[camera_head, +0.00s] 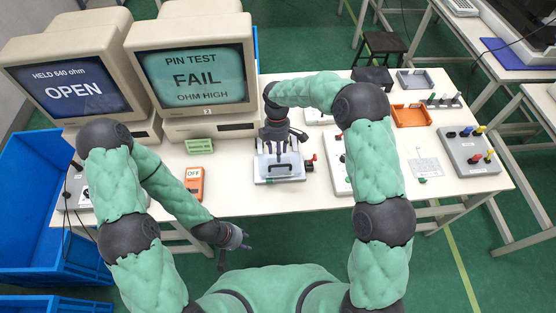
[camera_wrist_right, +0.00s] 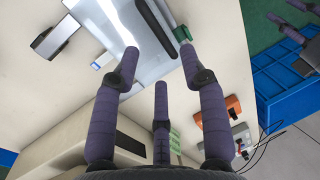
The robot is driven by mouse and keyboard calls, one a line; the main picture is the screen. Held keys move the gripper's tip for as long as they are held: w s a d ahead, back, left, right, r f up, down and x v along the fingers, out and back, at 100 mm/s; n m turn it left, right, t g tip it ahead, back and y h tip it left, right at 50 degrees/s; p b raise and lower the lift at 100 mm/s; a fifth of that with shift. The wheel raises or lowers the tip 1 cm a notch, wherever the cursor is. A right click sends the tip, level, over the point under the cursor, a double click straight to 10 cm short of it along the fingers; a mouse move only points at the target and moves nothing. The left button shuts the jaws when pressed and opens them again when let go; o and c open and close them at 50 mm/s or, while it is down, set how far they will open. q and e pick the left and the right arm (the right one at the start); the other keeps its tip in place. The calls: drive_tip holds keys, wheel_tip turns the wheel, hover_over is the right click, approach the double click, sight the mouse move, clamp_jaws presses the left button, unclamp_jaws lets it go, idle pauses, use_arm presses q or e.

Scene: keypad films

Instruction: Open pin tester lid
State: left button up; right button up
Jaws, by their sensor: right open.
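The pin tester (camera_head: 290,180) is a pale box on the table below the monitors, with a grey lid and a dark handle bar (camera_head: 284,169). The lid looks shut. My right gripper (camera_head: 275,147) is over the tester's back part, fingers pointing down. In the right wrist view the gripper (camera_wrist_right: 159,62) is open and empty, its fingers spread over the pale lid (camera_wrist_right: 125,38) and the black handle (camera_wrist_right: 155,26) beyond the fingertips. I cannot tell whether any finger touches the lid. My left gripper (camera_head: 236,241) hangs low in front of the table edge, away from the tester; its finger state is unclear.
Two monitors read OPEN (camera_head: 75,88) and FAIL (camera_head: 190,75). An orange meter reading OFF (camera_head: 194,184) and a green display (camera_head: 199,146) lie left of the tester. A white panel (camera_head: 338,165) stands close on its right. An orange tray (camera_head: 411,116) is further right.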

drive_tip(key=shift+s+f+b, duration=0.15)
drive_tip(key=shift+s+f, duration=0.1)
drive_tip(key=shift+f, duration=1)
drive_tip(key=shift+s+f+b, duration=0.15)
drive_tip(key=shift+s+f, duration=0.1)
drive_tip(key=shift+f, duration=1)
clamp_jaws()
